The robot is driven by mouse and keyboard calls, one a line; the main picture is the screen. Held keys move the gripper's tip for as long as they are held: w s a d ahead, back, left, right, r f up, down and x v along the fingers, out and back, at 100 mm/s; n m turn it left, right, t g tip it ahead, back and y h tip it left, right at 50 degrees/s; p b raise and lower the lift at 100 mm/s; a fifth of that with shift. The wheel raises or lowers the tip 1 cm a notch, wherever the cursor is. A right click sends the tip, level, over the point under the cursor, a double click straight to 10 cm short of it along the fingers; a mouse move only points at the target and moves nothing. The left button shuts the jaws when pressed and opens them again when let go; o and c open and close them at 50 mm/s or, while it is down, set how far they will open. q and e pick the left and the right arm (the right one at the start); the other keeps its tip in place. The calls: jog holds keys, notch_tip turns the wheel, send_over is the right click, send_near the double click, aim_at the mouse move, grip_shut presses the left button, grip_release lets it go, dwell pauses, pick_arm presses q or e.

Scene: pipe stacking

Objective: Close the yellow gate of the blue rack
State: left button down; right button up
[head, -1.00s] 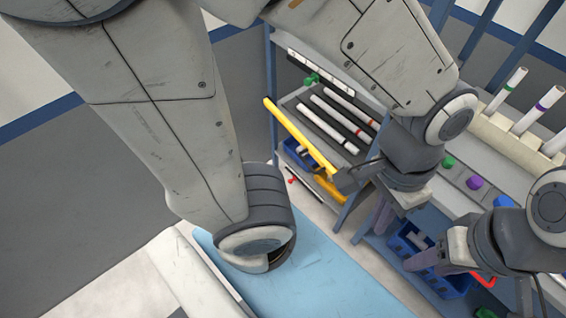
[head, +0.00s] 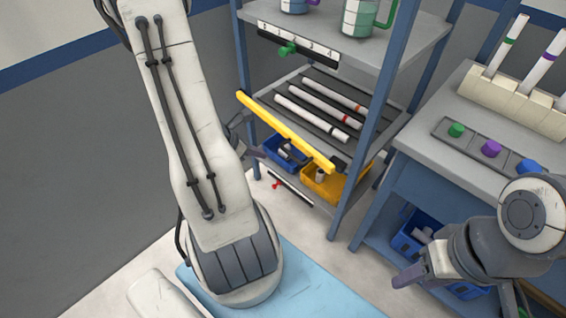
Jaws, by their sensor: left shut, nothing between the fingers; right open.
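The blue rack (head: 362,120) stands in the middle of the head view. Its yellow gate (head: 285,132) is a bar running slantwise across the front of the pipe shelf, from near the left post toward a dark bracket near the right post. I cannot tell whether it is latched. Three white pipes with coloured bands, one of them (head: 312,118), lie on that shelf behind the bar. My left gripper (head: 252,150) shows partly beside my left arm, below the bar's left half; it is shut and empty. My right gripper (head: 412,277) is open, low at the right, away from the gate.
A green knob (head: 288,48) sits by a numbered strip above the shelf. Blue and yellow bins (head: 330,190) stand below the bar. At the right, a table (head: 420,140) holds a pipe holder (head: 510,105) and a tray of coloured caps (head: 470,140).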

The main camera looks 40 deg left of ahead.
pick_arm(q)
jog(key=w+a+b+x, duration=0.1)
jog(key=b+x, duration=0.1)
jog(key=x, duration=1.1)
jog(key=shift+w+r+n, duration=0.15)
jog(key=shift+r+n, duration=0.15)
jog(key=shift+r, duration=0.15)
pick_arm(e)
jog(key=shift+f, duration=1.2)
pick_arm(q)
jog(key=shift+d, duration=0.1)
